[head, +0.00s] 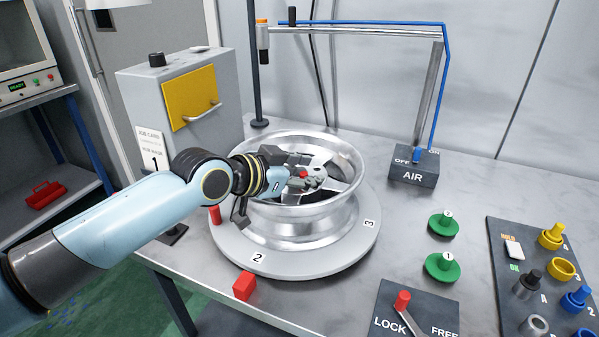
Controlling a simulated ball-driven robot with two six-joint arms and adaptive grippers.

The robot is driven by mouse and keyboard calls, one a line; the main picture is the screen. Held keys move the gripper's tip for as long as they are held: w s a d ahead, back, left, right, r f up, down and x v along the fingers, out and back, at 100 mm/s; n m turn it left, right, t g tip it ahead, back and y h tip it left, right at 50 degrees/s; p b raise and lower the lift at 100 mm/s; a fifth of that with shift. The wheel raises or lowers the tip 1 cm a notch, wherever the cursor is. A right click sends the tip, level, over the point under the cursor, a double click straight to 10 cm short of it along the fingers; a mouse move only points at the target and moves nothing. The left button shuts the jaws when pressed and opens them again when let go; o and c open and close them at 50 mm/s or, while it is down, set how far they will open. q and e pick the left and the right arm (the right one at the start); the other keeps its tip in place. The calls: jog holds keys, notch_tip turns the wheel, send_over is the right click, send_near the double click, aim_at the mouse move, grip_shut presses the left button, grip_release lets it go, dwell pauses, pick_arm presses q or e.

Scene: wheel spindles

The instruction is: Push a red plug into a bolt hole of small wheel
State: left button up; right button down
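The silver wheel (310,228) lies flat, face up, on a round grey turntable (305,268) marked 2 and 3. My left gripper (306,172) is over the wheel's hub and spokes, low inside the rim. A small red piece, which looks like a red plug (303,174), shows at its dark fingers. I cannot tell whether the fingers grip it or whether it sits in a bolt hole. The gripper hides part of the hub and most bolt holes. My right gripper is not in view.
A red block (244,286) stands by the turntable's front edge, and a red piece (215,215) at its left. Green knobs (442,266), a LOCK/FREE lever (403,302) and a board of coloured parts (545,275) are at right. The AIR box (413,168) stands behind.

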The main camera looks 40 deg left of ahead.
pick_arm(q)
jog(key=v, duration=1)
jog(key=shift+s+a, duration=0.15)
jog(key=shift+s, duration=0.2)
jog(key=shift+s+r, duration=0.4)
jog(key=shift+s, duration=0.15)
